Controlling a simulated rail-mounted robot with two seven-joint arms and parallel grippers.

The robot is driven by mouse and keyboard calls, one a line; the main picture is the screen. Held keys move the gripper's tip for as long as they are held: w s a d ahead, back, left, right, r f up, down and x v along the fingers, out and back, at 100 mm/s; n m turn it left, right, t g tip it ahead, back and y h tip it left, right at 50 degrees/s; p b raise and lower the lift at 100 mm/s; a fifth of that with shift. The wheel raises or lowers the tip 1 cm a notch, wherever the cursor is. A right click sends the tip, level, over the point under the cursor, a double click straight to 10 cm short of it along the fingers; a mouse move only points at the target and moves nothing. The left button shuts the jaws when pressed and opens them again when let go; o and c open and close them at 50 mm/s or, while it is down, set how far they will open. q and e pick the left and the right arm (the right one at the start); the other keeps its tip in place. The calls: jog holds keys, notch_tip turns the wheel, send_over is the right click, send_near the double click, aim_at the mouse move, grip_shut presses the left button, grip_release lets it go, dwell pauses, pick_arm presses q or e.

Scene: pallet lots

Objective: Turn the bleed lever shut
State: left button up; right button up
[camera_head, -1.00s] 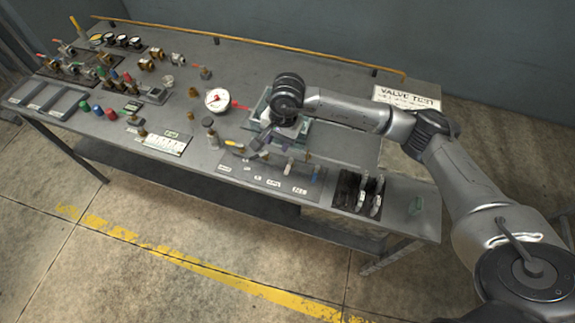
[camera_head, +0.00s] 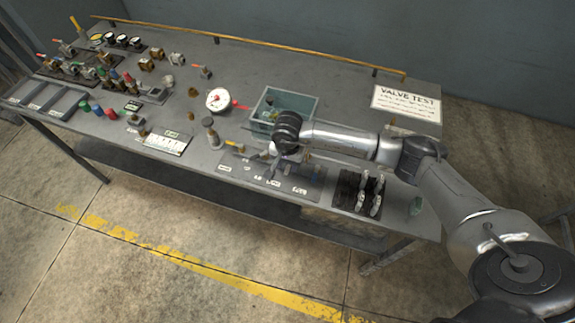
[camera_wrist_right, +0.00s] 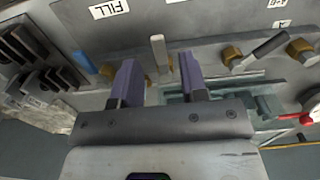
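A dark panel strip (camera_head: 255,176) with a row of small levers and white labels lies along the bench's front edge. My right gripper (camera_wrist_right: 160,75) is open, its two purple-grey fingers apart. In the right wrist view a pale grey lever (camera_wrist_right: 158,50) on a brass fitting stands between the fingertips, with a gap to each side. A dark-handled lever (camera_wrist_right: 268,46) is to its right and a blue lever (camera_wrist_right: 84,62) to its left. One label (camera_wrist_right: 108,9) reads FILL. I cannot read a label that marks the bleed lever. My left gripper is not in view.
A green-walled bin (camera_head: 303,108) stands behind the panel. A white gauge (camera_head: 219,99) with a red pointer-like part is left of it. A black rack (camera_head: 358,192) of grey tools is to the right. Several valves and trays fill the bench's left side.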

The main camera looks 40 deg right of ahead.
jog(key=shift+f, duration=1)
grip_shut()
